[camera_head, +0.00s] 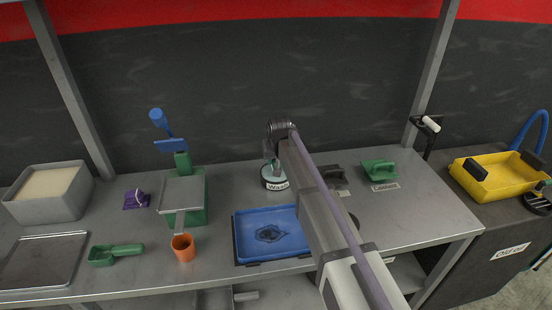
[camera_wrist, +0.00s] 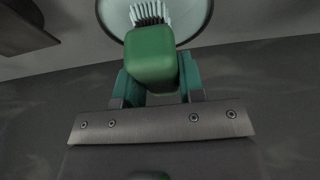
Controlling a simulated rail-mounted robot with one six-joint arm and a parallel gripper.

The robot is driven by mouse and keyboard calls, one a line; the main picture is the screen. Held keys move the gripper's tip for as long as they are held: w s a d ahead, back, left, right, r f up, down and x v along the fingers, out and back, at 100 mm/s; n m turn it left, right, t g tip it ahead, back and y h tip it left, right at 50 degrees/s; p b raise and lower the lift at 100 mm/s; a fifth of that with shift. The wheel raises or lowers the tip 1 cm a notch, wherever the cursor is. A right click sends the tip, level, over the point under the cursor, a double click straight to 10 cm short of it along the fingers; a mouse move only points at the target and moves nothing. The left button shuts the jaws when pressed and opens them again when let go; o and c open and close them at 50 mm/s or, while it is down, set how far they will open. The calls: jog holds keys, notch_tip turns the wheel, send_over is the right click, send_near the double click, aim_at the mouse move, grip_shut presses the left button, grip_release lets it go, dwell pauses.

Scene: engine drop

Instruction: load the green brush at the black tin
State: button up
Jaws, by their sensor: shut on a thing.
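My gripper (camera_wrist: 160,84) is shut on a green brush (camera_wrist: 151,58) in the wrist view, with teal fingers on both sides of its block. Its pale bristles (camera_wrist: 150,13) point to the top of the picture, overlapping a round dark-rimmed tin (camera_wrist: 193,14) with a light grey inside. I cannot tell whether bristles and tin touch. In the head view my gripper (camera_head: 275,165) is down at a round tin (camera_head: 274,183) with a white label, at the back middle of the bench. The held brush is hard to make out there. The tin's contents are unclear.
A blue tray (camera_head: 240,245) with a dark patch lies in front of the tin. A black brush (camera_head: 334,175) and a green handled block (camera_head: 379,168) stand to the right, by labels. An orange cup (camera_head: 183,247) and a green scoop (camera_head: 115,254) are at left.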

notch_tip(320, 180, up, 5)
jog(key=p, duration=0.4)
jog(key=shift+r, duration=0.1)
